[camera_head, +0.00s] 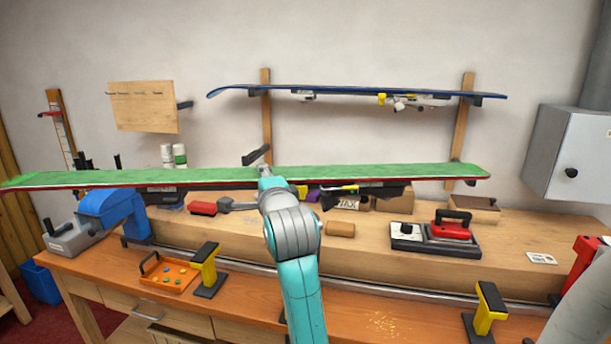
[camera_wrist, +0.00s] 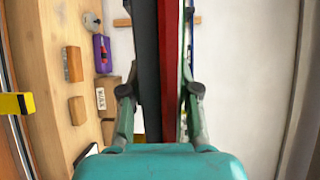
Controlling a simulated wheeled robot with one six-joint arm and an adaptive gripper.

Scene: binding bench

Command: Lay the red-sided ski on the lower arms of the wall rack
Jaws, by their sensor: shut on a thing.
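The red-sided ski (camera_head: 385,174) has a green face and a thin red edge. The wall rack has two wooden posts (camera_head: 459,130). Its left lower arm (camera_head: 257,155) is dark and shows just above the ski, near my gripper. The right lower arm is mostly hidden behind the ski's right end. I cannot tell the gap between ski and arms.
A blue ski (camera_head: 350,91) with bindings lies on the rack's upper arms. A grey cabinet (camera_head: 570,150) hangs at right.

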